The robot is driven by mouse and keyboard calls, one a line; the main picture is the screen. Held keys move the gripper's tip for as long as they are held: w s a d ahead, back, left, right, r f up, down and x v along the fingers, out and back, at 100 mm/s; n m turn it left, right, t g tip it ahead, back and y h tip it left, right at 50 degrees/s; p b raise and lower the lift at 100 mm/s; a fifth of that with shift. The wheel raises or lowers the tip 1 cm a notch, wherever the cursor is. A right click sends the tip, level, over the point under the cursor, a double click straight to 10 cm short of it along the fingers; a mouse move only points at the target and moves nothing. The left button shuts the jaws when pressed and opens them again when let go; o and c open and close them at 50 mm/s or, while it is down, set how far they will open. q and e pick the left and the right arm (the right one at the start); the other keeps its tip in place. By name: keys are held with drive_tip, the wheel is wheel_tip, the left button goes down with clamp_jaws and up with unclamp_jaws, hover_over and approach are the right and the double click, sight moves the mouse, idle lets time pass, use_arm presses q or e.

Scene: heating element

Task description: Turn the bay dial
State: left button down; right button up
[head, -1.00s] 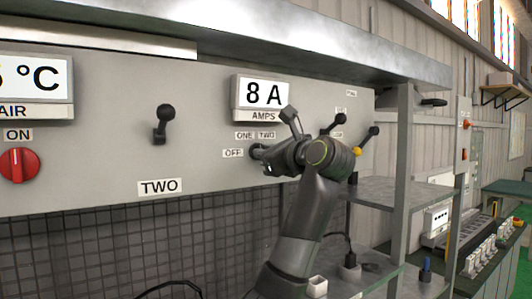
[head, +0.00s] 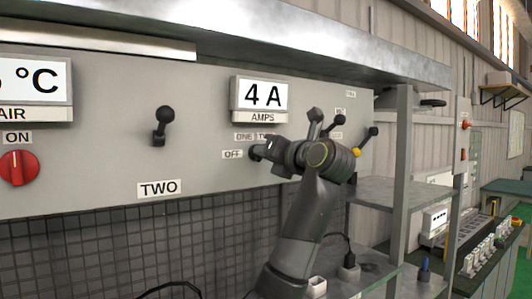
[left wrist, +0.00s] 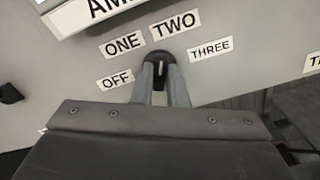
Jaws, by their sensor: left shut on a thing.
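The bay dial (left wrist: 160,58) is a small black knob on the grey panel. The labels OFF, ONE, TWO and THREE are set around it in the left wrist view. My left gripper (left wrist: 161,84) is shut on the dial, with one finger on each side. In the head view the gripper (head: 262,152) reaches the panel right of the OFF label, below the AMPS display (head: 260,95), which reads 4 A. The gripper hides most of the dial there and part of the TWO label. Which label the dial points at is not clear. My right gripper is not in view.
A black lever (head: 163,125) stands left of the dial, above a larger TWO label. A red knob (head: 18,167) is at far left. More black levers (head: 368,138) stick out just behind my arm. A metal hood (head: 300,40) overhangs the panel.

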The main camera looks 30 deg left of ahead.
use_arm(q)
drive_tip(key=shift+m, duration=0.5)
drive_tip(key=c, duration=1.4)
unclamp_jaws()
drive_tip(key=shift+c, duration=0.2)
drive_tip(key=b+v, duration=0.7)
drive_tip(key=v, duration=1)
drive_tip(key=shift+d, duration=0.3)
drive_tip(key=shift+a, duration=0.1)
